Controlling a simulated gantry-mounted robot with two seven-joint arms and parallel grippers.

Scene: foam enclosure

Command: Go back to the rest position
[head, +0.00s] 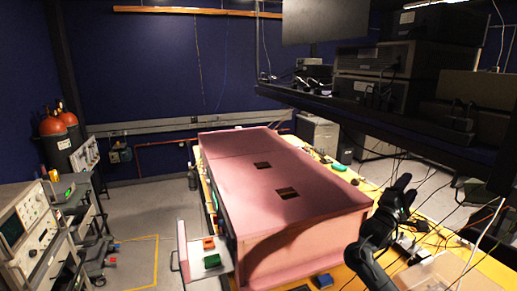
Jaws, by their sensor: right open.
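My right gripper (405,186) is black and shows at the right of the head view, with its arm coming up from the bottom right. It is open, with nothing seen between its fingers. It appears to the right of the pink foam enclosure (330,195), apart from it. My left gripper is not in view. The enclosure is a long pink box with two dark square openings (262,165) in its top.
The enclosure stands on a yellow table (440,208). A light tray (183,250) with an orange block (208,244) and a green block (212,261) sticks out at its left. A dark shelf (350,108) with equipment hangs at upper right. Cables lie near my right arm.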

